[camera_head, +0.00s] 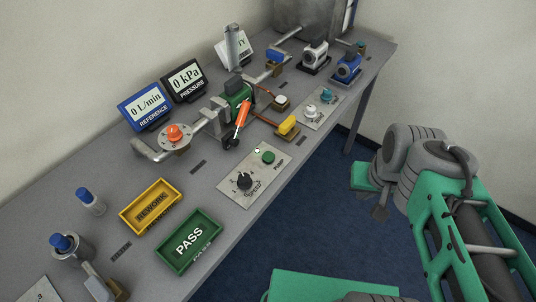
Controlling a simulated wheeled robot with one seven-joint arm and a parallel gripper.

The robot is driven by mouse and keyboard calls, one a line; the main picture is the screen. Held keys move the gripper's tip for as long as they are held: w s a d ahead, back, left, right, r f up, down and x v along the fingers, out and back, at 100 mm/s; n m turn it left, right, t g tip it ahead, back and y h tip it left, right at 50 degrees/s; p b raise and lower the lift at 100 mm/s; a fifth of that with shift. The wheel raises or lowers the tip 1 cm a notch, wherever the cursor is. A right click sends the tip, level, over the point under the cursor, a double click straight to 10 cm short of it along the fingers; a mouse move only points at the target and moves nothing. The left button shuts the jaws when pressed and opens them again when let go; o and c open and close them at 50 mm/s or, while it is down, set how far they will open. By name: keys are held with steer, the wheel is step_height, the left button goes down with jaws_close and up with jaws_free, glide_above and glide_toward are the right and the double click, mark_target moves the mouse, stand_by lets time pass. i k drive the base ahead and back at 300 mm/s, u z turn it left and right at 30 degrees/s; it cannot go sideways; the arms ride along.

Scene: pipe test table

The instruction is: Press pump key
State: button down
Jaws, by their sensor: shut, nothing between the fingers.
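The pump key looks to be the round green button (268,157) on a light control panel (236,201), beside small lettering that seems to read PUMP. A black speed knob (244,181) and a small pale lamp (257,150) sit on the same panel, near the table's front edge. My gripper (380,212) is a small grey shape below my arm's wrist, at the right over the floor. It is shut and empty, well to the right of the green button and apart from it. The arm partly hides it.
The grey table (205,185) carries a pump with pipes (238,95), a yellow REWORK tray (152,204) and a green PASS tray (189,240). A second panel (318,108) with knobs and valves stands farther back. Between the panel and my arm lies open blue floor.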

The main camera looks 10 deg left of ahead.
mark_target(268, 156)
steer(key=z, duration=0.45)
steer(key=i, duration=0.65)
steer(key=u, duration=4.5)
